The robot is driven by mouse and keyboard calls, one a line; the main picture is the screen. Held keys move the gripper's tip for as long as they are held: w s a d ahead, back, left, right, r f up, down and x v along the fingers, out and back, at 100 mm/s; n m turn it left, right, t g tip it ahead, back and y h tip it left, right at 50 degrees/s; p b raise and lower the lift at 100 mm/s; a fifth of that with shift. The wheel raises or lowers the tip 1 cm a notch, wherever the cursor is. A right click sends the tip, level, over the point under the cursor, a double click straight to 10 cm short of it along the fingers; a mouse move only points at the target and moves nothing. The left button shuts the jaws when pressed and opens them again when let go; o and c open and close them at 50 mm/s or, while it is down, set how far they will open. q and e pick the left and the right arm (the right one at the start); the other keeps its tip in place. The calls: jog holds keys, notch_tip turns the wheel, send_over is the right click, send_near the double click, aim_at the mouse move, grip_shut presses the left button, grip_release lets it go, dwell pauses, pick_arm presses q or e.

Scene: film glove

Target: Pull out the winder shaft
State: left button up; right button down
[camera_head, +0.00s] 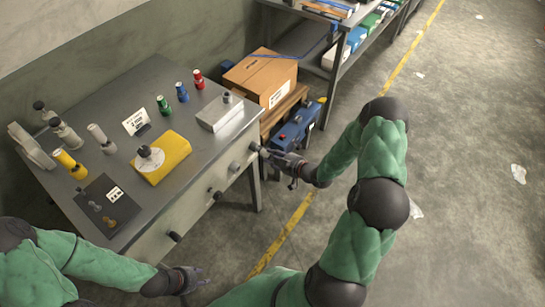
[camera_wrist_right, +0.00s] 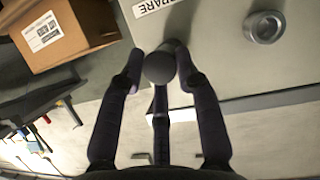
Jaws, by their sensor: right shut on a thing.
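In the head view my right gripper (camera_head: 270,154) is at the right end of the bench's front face, at a dark knob (camera_head: 255,147). In the right wrist view this knob (camera_wrist_right: 160,66) sits between the fingers of my right gripper (camera_wrist_right: 160,75), round end toward the camera, and the gripper is shut on it. I cannot tell whether it is the winder shaft. A pale metal round fitting (camera_wrist_right: 264,27) shows beside it on the panel. My left gripper (camera_head: 192,279) is below the bench front, apart from it; its fingers are too small to judge.
The grey bench (camera_head: 90,155) holds a yellow block (camera_head: 175,157), a grey box (camera_head: 220,112) and several small bottles. A cardboard box (camera_head: 258,78) stands behind.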

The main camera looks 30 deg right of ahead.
jog(key=shift+s, duration=0.1)
jog(key=shift+s+d, duration=0.3)
jog(key=shift+s, duration=0.35)
jog(key=shift+s+d, duration=0.25)
jog(key=shift+s, duration=0.4)
jog(key=shift+s+d, duration=0.3)
jog(key=shift+s, duration=0.35)
jog(key=shift+s+d, duration=0.1)
jog(key=s, duration=0.1)
jog(key=s+d, duration=0.1)
jog(key=shift+s, duration=0.3)
